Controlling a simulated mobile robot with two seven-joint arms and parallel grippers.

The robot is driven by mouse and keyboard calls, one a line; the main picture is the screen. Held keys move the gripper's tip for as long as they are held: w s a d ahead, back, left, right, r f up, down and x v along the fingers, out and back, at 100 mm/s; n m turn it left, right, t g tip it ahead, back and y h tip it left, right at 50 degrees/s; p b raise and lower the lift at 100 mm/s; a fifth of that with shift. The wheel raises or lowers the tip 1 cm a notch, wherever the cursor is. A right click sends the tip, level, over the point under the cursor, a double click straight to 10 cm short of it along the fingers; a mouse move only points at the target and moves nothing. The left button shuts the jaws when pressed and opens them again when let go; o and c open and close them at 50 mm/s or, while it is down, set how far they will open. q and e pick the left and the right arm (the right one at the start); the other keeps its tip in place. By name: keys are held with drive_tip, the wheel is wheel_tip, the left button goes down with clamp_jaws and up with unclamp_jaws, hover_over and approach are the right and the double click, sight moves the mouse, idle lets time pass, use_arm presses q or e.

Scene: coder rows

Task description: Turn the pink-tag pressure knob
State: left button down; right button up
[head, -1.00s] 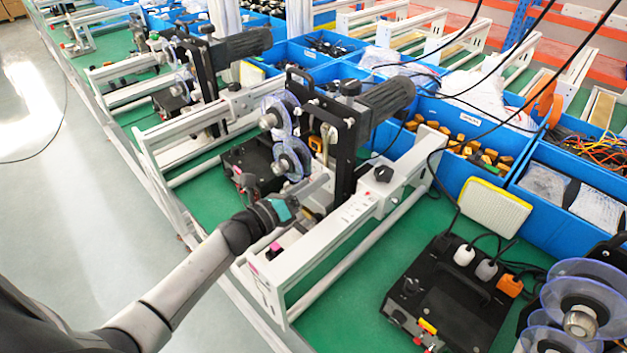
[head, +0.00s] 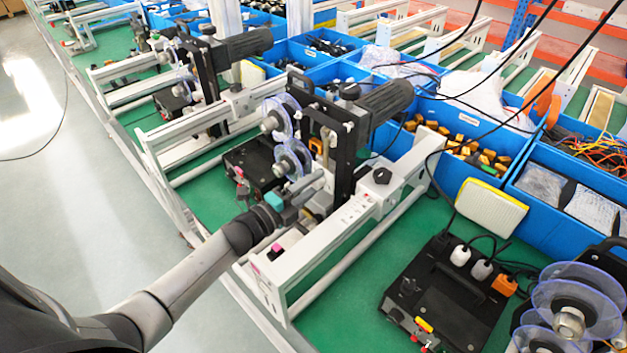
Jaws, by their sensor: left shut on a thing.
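The coder machine (head: 345,215), a white frame with a black upright and clear reels, stands on the green bench in the middle. My left gripper (head: 312,186) reaches in from the left to the near side of the upright, below the reels. Its grey fingers are shut on a small part there, at the pressure knob's place. The fingers hide most of that part, so its shape cannot be told. A pink tag (head: 276,247) shows on the frame's near end, below my wrist. My right gripper is not in view.
A black control box (head: 445,300) with cables lies at the lower right, beside more clear reels (head: 575,300). Blue bins (head: 470,165) line the back. A similar machine (head: 205,100) stands behind at the left. Bare green bench (head: 345,290) shows in front.

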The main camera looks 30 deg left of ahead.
use_arm(q)
drive_tip(key=n+p, duration=0.1)
drive_tip(key=n, duration=0.5)
drive_tip(key=shift+n, duration=0.3)
drive_tip(key=n+p, duration=0.1)
drive_tip(key=n, duration=1.1)
drive_tip(key=shift+d+n+p, duration=0.1)
drive_tip(key=shift+n+p, duration=0.2)
drive_tip(key=shift+p, duration=0.05)
drive_tip(key=n, duration=0.5)
drive_tip(key=shift+n, duration=0.3)
drive_tip(key=c, duration=0.5)
unclamp_jaws()
